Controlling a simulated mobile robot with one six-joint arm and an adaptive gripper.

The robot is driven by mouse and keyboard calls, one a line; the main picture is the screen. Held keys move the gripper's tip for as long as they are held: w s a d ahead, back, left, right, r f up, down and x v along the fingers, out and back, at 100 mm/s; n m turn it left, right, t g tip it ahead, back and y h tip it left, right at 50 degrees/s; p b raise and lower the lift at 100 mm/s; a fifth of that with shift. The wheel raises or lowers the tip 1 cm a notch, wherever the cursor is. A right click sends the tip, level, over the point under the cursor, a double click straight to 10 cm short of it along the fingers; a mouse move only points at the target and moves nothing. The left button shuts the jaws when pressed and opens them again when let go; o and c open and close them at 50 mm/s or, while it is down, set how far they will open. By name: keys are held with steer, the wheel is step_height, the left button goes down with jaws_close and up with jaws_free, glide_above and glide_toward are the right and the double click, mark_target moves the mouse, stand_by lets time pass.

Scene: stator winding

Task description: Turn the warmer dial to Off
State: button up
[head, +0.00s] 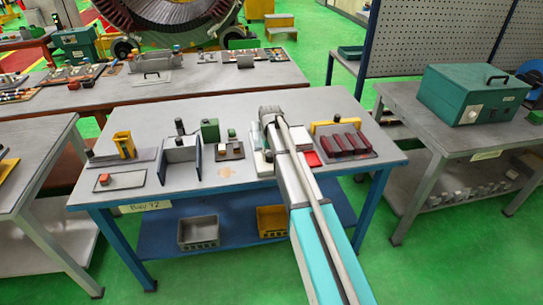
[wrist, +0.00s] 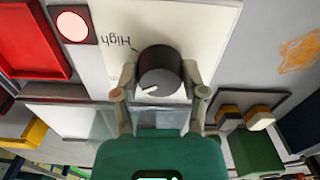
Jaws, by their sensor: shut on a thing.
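The warmer dial (wrist: 160,68) is a round black knob with a white pointer mark, on a white panel (wrist: 205,22) in the wrist view. The word "High" is printed on the panel beside the knob, upside down in this view. The white mark points to the lower left of the picture, not toward that word. My gripper (wrist: 160,76) has one finger on each side of the knob and is shut on it. In the head view my arm reaches over the middle table and hides the dial; part of the white warmer (head: 259,160) shows beside it.
On the table (head: 130,112), a rack of dark red pieces (head: 347,146) and a red pad (head: 312,159) lie right of my arm. A green box (head: 474,95) sits on the right table.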

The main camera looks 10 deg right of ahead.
steer(key=n, duration=0.5)
steer(key=shift+s+n, duration=0.1)
steer(key=shift+n, duration=0.2)
steer(key=n, duration=0.6)
steer(key=shift+d, duration=0.15)
steer(key=o, duration=1.1)
steer(key=shift+o, duration=0.2)
